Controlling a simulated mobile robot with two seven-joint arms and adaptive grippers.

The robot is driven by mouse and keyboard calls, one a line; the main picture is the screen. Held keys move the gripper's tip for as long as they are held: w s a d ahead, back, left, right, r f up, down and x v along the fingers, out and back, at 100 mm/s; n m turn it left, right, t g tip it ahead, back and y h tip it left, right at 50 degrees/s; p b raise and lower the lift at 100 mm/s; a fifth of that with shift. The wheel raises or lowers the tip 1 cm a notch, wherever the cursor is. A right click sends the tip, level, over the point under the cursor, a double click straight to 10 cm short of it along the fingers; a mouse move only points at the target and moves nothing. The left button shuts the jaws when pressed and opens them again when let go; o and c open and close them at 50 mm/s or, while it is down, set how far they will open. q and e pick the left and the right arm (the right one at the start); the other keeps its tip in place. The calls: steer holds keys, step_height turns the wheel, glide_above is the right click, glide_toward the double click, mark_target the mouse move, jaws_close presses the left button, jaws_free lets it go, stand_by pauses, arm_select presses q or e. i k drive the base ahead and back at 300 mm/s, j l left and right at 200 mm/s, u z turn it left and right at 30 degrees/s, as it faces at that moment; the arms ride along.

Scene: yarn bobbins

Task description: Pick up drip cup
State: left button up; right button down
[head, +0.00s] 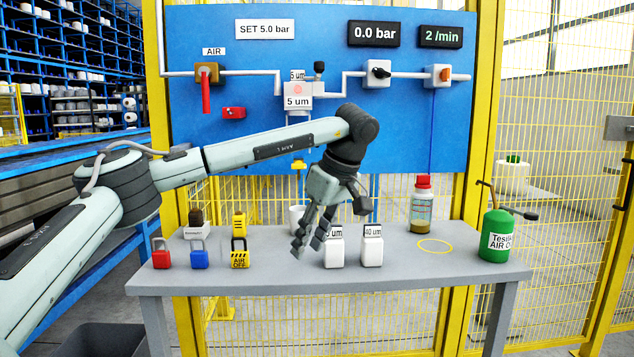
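A small white cup (295,214), which looks like the drip cup, stands on the grey table's back half below the filter unit. My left gripper's fingers partly cover its right side. My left gripper (308,248) hangs over the table, fingers pointing down, in front of and slightly right of the cup in the picture. Its two fingers are apart with a gap between them, and nothing shows between them. I cannot tell whether the gripper touches the cup. My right gripper is not in view.
White filter blocks marked um, one at the right (372,247), stand close beside the gripper. Padlocks, a red-capped bottle (422,205) and a green canister (496,236) share the grey table (420,275). The blue panel (230,130) with piping rises behind. The table's front middle is clear.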

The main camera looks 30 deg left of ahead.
mark_target(296, 212)
steer(key=i+j, duration=0.45)
steer(key=i, duration=0.15)
steer(key=i+j, duration=0.45)
steer(key=i, duration=0.15)
